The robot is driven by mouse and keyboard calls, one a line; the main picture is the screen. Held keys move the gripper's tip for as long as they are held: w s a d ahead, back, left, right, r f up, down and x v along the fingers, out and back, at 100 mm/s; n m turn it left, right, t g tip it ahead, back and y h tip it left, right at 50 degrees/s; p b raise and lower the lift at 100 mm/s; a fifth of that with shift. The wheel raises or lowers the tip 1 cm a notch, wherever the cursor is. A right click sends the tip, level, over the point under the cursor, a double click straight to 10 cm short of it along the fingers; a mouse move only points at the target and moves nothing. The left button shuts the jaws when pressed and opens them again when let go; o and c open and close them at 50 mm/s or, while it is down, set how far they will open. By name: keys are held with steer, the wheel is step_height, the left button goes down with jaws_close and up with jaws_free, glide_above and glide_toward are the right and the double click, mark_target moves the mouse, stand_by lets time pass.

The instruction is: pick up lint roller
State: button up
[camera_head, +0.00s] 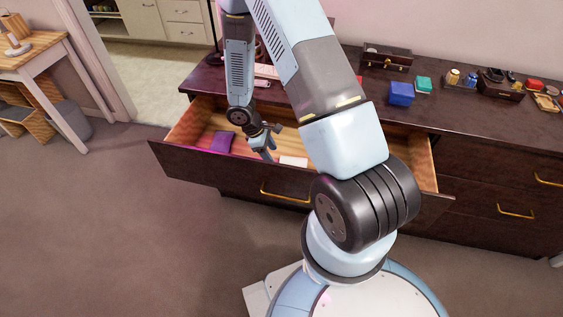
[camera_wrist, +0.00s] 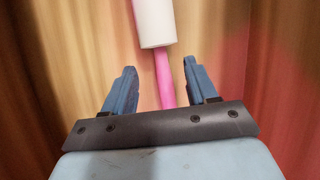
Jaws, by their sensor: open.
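The lint roller shows in the wrist view, with a white roll (camera_wrist: 153,22) at the top and a pink handle (camera_wrist: 165,78) below it. My gripper (camera_wrist: 156,82) is open, with its two blue fingers apart on either side of the pink handle. The white roll lies beyond the fingertips. I cannot tell how far the handle is below the fingers. In the head view my gripper (camera_head: 268,150) reaches down into the open drawer (camera_head: 190,166). A white piece (camera_head: 293,161) shows beside it there, probably the roll. My arm hides part of the drawer.
A purple item (camera_head: 221,141) lies in the drawer left of my gripper. The dark dresser top (camera_head: 450,113) above holds a blue box (camera_head: 401,94), a teal box (camera_head: 424,84) and several small items. The drawer's walls surround my gripper. Open floor lies in front at left.

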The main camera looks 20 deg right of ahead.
steer(key=shift+x, duration=2.15)
steer(key=shift+w+a, duration=0.1)
steer(key=shift+c, duration=0.2)
jaws_close()
